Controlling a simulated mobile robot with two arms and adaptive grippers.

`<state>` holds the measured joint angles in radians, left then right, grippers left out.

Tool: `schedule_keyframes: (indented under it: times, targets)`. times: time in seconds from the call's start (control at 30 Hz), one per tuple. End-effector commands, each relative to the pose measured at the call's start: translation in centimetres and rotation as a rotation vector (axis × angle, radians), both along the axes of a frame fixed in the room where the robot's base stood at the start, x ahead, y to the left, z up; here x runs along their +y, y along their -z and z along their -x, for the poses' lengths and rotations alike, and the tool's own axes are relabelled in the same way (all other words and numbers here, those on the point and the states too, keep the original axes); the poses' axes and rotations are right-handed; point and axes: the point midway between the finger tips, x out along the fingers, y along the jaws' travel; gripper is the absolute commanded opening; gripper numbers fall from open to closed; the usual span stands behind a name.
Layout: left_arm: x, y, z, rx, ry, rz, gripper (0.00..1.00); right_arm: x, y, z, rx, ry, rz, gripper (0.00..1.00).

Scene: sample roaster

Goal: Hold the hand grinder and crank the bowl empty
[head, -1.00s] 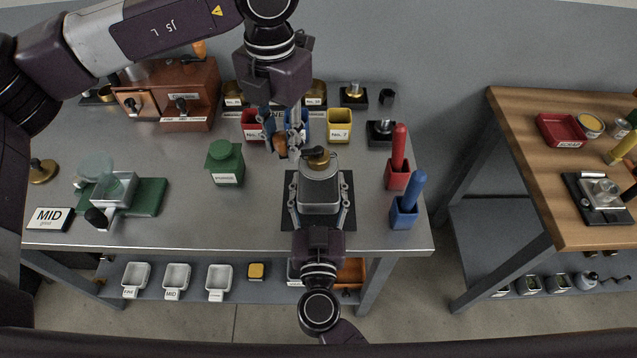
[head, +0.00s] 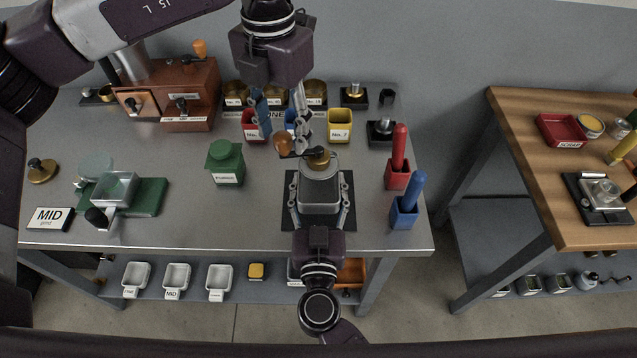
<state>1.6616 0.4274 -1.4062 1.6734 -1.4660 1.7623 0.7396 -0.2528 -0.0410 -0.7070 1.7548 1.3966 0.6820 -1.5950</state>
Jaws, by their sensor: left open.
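The hand grinder (head: 320,195), a grey box body with a brass bowl (head: 318,157) on top, stands upright on a dark mat (head: 345,182). Its crank points left and ends in a brown wooden knob (head: 283,145). My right gripper (head: 320,212) reaches in from the front, with its fingers on both sides of the grinder's body. My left gripper (head: 284,122) points down, open and empty, with its spread fingers just above and behind the knob. The inside of the bowl cannot be made out.
Red, blue and yellow No. bins (head: 340,122) stand behind the grinder. A green PURGED container (head: 225,163) is to its left. Red (head: 398,172) and blue (head: 404,208) holders with upright handles stand to its right. The bench front left of the grinder is clear.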

Motion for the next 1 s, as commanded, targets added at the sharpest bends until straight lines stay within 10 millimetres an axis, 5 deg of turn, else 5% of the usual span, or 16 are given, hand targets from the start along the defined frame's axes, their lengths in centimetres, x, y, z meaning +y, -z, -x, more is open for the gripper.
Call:
schedule_keyframes:
  times: [0.43, 0.87, 0.9, 1.0]
  targets:
    - [0.0, -4.4, 0.0, -0.001, 0.0, 0.0, 0.43, -0.2, -0.1, -0.1, -0.003, 0.004, 0.003, 0.23]
    - [0.0, -4.9, 0.0, 0.0, 0.0, 0.0, 0.43, -0.2, -0.2, -0.1, -0.003, 0.005, 0.003, 0.23]
    - [0.0, -4.9, 0.0, 0.0, 0.0, 0.0, 0.43, -0.2, -0.2, -0.1, -0.003, 0.005, 0.003, 0.58]
    - [0.0, -4.9, 0.0, 0.0, 0.0, 0.0, 0.43, -0.2, -0.1, -0.1, -0.003, 0.004, 0.002, 0.69]
